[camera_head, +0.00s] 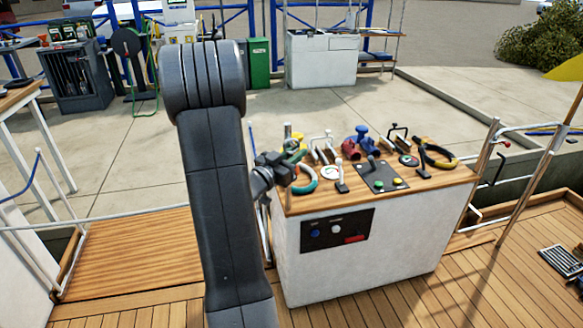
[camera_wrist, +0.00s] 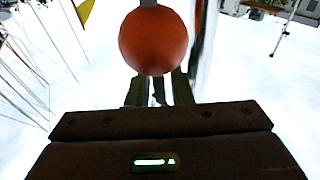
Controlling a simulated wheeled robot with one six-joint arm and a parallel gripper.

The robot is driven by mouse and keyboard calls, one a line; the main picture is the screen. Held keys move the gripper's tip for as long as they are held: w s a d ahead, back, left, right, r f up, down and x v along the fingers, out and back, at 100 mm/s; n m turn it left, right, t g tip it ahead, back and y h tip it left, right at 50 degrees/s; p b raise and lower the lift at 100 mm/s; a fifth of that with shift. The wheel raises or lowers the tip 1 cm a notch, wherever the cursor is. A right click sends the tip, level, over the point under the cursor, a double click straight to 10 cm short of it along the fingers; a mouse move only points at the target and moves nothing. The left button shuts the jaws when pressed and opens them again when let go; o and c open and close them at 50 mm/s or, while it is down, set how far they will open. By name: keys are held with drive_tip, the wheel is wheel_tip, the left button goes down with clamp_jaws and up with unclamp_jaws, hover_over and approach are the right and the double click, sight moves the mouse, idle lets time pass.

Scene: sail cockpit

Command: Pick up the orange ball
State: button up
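The orange ball (camera_wrist: 153,41) is large in the upper middle of the wrist view, straight ahead of my gripper (camera_wrist: 160,88). The two dark fingers stand apart with a gap between them. The ball covers their far ends, so contact is not clear. A grey piece touches the ball's top edge in the picture. In the head view my gripper (camera_head: 288,173) is small, at the left edge of the wood-topped console, partly behind my arm. I cannot make out the ball in the head view.
The console (camera_head: 360,260) has a wooden top crowded with a control panel (camera_head: 381,175), handles and a yellow ring (camera_head: 437,155). Metal rails (camera_head: 490,180) stand on its right. A white cabinet (camera_head: 321,62) stands behind on open concrete. The wrist view background is washed out.

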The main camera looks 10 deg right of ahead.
drive_tip(key=shift+w+d, duration=0.1)
drive_tip(key=shift+d, duration=0.1)
clamp_jaws()
drive_tip(key=shift+r, duration=0.1)
